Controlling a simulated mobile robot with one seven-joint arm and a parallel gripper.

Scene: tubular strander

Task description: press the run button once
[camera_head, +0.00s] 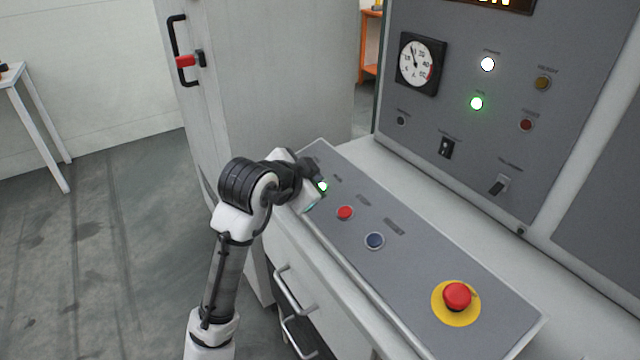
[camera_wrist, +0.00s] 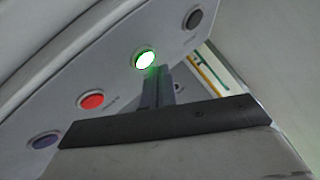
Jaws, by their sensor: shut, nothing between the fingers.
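The run button is the green lit push button (camera_head: 323,187) near the far end of the sloped grey console. In the wrist view the same button (camera_wrist: 146,60) glows with a white centre, just past my fingertips. My gripper (camera_head: 315,178) is shut and empty, with its tips right at the button. In the wrist view the closed fingers (camera_wrist: 156,72) end beside the button's lower edge. I cannot tell whether they touch it. In the head view my gripper and wrist hide part of the console around the button.
A red button (camera_head: 345,212), a blue button (camera_head: 374,240) and a red emergency stop (camera_head: 457,296) follow along the console. A dark button (camera_wrist: 193,18) lies beyond the green one. The upright panel has a gauge (camera_head: 418,63), a lit white lamp (camera_head: 488,64) and a lit green lamp (camera_head: 476,103).

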